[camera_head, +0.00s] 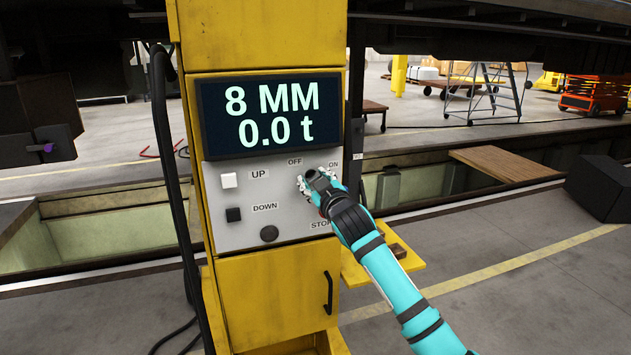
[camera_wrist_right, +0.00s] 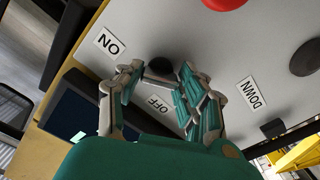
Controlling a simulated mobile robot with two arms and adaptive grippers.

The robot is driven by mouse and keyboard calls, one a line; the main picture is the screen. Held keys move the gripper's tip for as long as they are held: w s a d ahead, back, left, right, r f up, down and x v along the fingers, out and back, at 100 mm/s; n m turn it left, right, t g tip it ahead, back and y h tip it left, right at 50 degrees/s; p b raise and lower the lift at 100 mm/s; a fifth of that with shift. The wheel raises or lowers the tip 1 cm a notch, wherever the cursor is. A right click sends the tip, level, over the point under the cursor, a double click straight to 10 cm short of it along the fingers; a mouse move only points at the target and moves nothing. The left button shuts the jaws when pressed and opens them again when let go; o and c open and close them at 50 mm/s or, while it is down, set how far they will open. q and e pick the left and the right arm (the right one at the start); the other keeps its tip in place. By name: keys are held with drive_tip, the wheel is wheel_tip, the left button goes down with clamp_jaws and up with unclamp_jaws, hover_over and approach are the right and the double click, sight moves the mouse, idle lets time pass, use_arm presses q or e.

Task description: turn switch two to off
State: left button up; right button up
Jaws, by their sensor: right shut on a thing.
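The yellow lifting column carries a grey control panel (camera_head: 280,225) with OFF and ON labels at its upper right. My right gripper (camera_head: 314,183) is at the panel just below these labels and hides the switch in the head view. In the right wrist view the switch's round black knob (camera_wrist_right: 160,67) shows between the fingertips of my right gripper (camera_wrist_right: 161,75). The fingers are shut on the knob from both sides. Which label the knob points at cannot be told. My left gripper is not in view.
The display (camera_head: 270,115) reads 8 MM and 0.0 t. A white UP button (camera_head: 229,180), a black DOWN button (camera_head: 233,214) and a round dark knob (camera_head: 269,233) sit left of my gripper. A red button (camera_wrist_right: 225,3) shows in the right wrist view.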

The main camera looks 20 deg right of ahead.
drive_tip(key=n+p, duration=0.2)
drive_tip(key=shift+r+n, duration=0.15)
drive_tip(key=shift+n, duration=0.25)
drive_tip(key=n+p, duration=0.2)
drive_tip(key=shift+n, duration=0.3)
drive_tip(key=n+p, duration=0.2)
drive_tip(key=n, duration=0.2)
drive_tip(key=shift+n+p, duration=0.75)
drive_tip(key=shift+n, duration=0.45)
drive_tip(key=shift+f, duration=0.2)
drive_tip(key=o, duration=1.2)
drive_tip(key=shift+c, duration=0.2)
drive_tip(key=shift+s, duration=0.15)
